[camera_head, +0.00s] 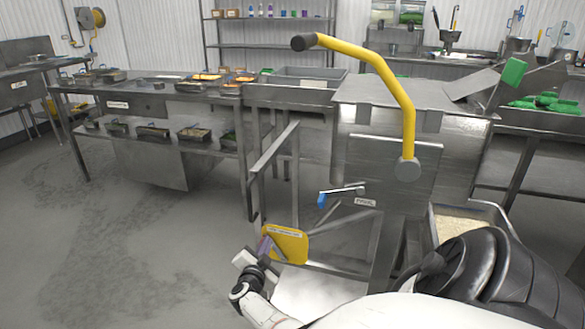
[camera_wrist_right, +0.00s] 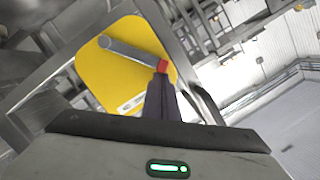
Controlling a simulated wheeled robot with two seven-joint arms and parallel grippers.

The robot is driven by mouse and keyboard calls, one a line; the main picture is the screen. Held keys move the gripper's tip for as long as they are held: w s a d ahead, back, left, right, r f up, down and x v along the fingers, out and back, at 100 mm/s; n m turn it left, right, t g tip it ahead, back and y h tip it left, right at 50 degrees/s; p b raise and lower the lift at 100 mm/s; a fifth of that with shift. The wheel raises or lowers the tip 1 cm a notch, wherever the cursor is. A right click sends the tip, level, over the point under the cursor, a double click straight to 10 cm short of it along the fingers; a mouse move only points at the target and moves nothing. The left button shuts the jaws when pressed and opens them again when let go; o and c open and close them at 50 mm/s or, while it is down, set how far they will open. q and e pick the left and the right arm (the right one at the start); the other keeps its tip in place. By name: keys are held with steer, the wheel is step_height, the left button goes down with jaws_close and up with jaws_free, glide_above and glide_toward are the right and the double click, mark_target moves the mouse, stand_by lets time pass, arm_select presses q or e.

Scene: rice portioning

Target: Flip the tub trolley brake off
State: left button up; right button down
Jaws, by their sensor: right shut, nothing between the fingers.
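The tub trolley brake shows as a yellow plate (camera_head: 288,246) with a printed label, low in front of the steel machine in the head view. In the right wrist view the yellow plate (camera_wrist_right: 105,72) carries a grey lever (camera_wrist_right: 128,53) with a red tip (camera_wrist_right: 163,66). My right gripper (camera_head: 265,246) is shut and empty at the plate's left side. In the wrist view its fingertips (camera_wrist_right: 162,80) are right at the red tip, apparently touching it; exact contact is hard to tell. The lever is hidden in the head view. My left gripper is not in view.
A steel machine (camera_head: 405,150) with a curved yellow handle (camera_head: 405,100) and a blue-tipped lever (camera_head: 340,193) stands behind the plate. A tub (camera_head: 434,232) of pale grains sits at right, partly behind my arm. A steel table (camera_head: 150,88) with trays stands left; the floor (camera_head: 120,250) there is clear.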

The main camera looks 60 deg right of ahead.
steer(key=s+a+r+p, duration=0.4)
steer(key=s+a+p, duration=0.2)
steer(key=a, duration=0.2)
steer(key=shift+s+a+r, duration=0.2)
steer(key=shift+s+r, duration=0.05)
steer(key=shift+r, duration=0.05)
